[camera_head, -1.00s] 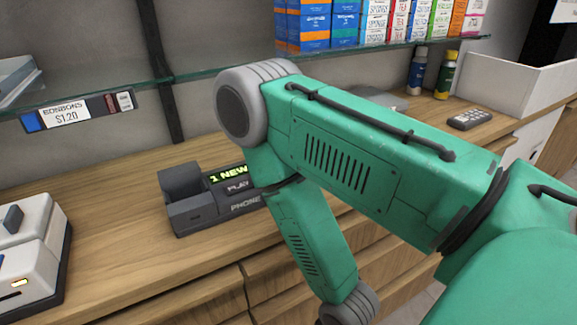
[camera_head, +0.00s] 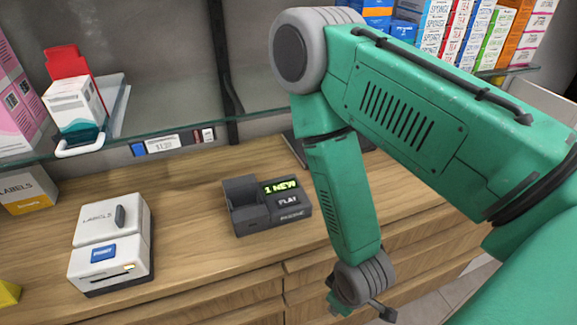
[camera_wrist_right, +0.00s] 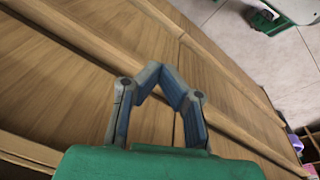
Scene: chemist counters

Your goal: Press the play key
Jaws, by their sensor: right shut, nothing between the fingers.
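A dark grey answering machine (camera_head: 246,222) sits on the wooden counter in the head view. Its green display reads "1 NEW". The play key (camera_head: 288,201), a dark key lettered "PLAY", is just below the display and uncovered. My right arm hangs to the right of the machine, apart from it. In the right wrist view my right gripper (camera_wrist_right: 165,70) is shut and empty, in front of the wooden drawer fronts, with floor beyond. The machine is not in that view. My left gripper is in neither view.
A white label printer (camera_head: 108,245) stands on the counter to the left. A glass shelf (camera_head: 190,132) with boxes runs above the back of the counter. The counter in front of the machine and between it and the printer is clear.

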